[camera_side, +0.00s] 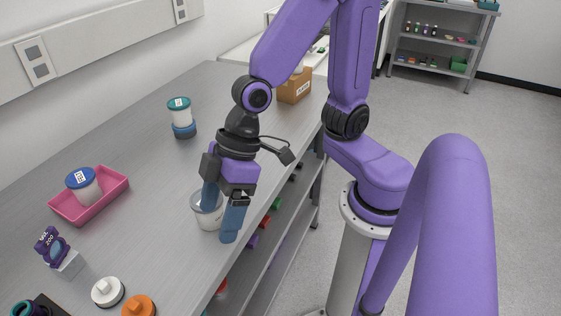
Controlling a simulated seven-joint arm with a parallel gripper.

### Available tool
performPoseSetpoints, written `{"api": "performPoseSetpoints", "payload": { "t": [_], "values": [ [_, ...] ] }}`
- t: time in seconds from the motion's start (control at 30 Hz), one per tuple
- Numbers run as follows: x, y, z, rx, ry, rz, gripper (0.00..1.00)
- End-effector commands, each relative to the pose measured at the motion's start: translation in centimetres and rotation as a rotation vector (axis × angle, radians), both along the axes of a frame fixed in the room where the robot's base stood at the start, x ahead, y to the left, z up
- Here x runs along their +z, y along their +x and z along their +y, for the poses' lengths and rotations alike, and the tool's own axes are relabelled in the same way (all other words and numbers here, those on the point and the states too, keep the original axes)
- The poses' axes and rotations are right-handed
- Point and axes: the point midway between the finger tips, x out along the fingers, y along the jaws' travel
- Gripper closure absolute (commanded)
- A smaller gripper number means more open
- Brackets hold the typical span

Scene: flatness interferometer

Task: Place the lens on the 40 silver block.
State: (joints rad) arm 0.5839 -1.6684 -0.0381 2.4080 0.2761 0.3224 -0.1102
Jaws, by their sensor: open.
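My gripper (221,212) points down over the bench with its two blue fingers apart. A white cup-like container (204,218) stands at the fingers, partly hidden by them; I cannot tell whether they touch it. A small silver block (71,264) sits at the lower left, beside a dark purple piece with a ring and a white label (50,244). I cannot read a 40 on the block. No lens can be made out for certain. A teal ring (24,309) on a black base is cut off by the bottom left edge.
A pink tray (63,208) holds a white jar with a blue lid (82,181). A teal-lidded jar (180,109) stands on a blue base farther back. White (107,291) and orange (139,305) round pieces lie at the front. A cardboard box (294,89) is at the back. The bench's middle is clear.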

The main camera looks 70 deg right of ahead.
Motion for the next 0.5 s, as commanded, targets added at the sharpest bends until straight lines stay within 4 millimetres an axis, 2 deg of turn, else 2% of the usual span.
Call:
{"api": "performPoseSetpoints", "payload": {
  "t": [0.03,0.1,0.23,0.3,0.4,0.5],
  "values": [
    [0.3,-1.6,-2.4,0.033,-0.056,0.020,0.16],
    [0.4,-3.5,-5.7,0.074,-0.145,0.046,0.16],
    [0.7,-6.0,-10.9,0.118,-0.292,0.074,0.16],
    [0.8,-6.8,-12.9,0.130,-0.352,0.081,0.16],
    [1.0,-7.5,-14.8,0.137,-0.407,0.085,0.16],
    [1.1,-7.8,-15.5,0.141,-0.430,0.086,0.16]
  ]
}}
